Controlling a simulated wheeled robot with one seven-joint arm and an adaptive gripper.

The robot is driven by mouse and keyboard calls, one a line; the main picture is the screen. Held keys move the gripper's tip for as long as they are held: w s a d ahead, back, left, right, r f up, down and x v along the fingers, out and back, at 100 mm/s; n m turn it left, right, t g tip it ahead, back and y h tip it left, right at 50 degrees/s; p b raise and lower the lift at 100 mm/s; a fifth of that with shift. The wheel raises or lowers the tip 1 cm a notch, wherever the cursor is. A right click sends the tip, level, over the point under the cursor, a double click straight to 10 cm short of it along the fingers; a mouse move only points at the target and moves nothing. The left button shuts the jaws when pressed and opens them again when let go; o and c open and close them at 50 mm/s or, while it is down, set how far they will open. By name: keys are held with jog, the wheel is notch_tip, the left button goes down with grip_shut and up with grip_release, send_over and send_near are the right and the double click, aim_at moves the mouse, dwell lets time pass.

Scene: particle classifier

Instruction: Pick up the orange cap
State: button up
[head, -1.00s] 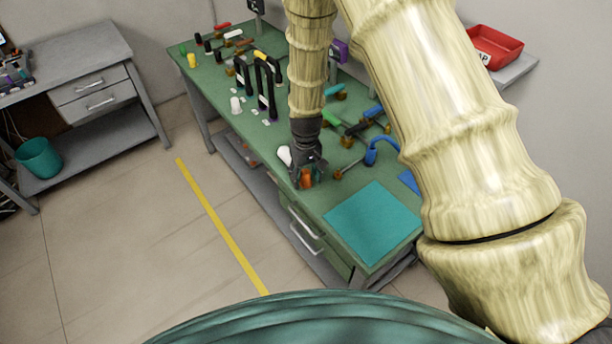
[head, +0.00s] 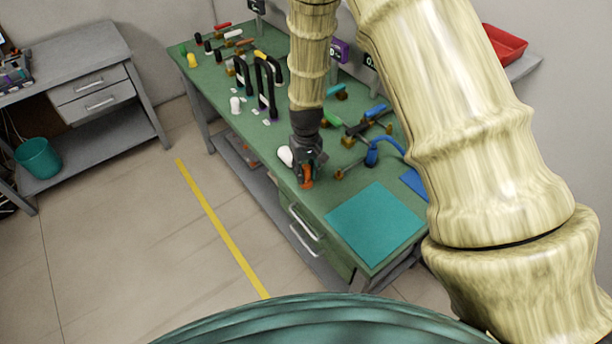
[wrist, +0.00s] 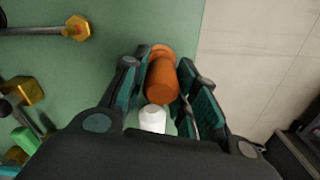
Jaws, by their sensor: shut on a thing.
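The orange cap (wrist: 162,80) is a small cylinder with a wider rim at its far end. In the wrist view it lies between the two teal finger pads of my gripper (wrist: 160,88), which is shut on it. In the head view my gripper (head: 307,178) is low over the near-left edge of the green workbench (head: 290,190), with the orange cap (head: 307,183) showing at its tip. I cannot tell whether the cap touches the bench. A white rounded piece (wrist: 152,118) is just behind the cap in the wrist view.
A teal mat (head: 374,224) lies on the near end of the bench. A blue hooked tool (head: 374,152) and several brass-ended parts stand to the right of my gripper. Tall black handles (head: 265,85) stand farther back. Floor lies past the bench's left edge.

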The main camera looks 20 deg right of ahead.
jog(key=s+a+r+b, duration=0.1)
jog(key=s+a+b, duration=0.1)
jog(key=s, duration=0.5)
jog(key=s+a+r+b, duration=0.1)
jog(key=s+a+b, duration=0.1)
jog(key=s, duration=0.6)
jog(key=shift+s+a+r+b, duration=0.15)
jog(key=shift+a+r+b, duration=0.15)
jog(key=shift+r+b, duration=0.1)
jog(key=shift+r, duration=0.15)
jog(key=shift+r+p, duration=2.15)
jog(key=shift+p, duration=0.05)
jog(key=shift+r, duration=0.15)
notch_tip(320, 180, up, 3)
jog(key=p, duration=0.3)
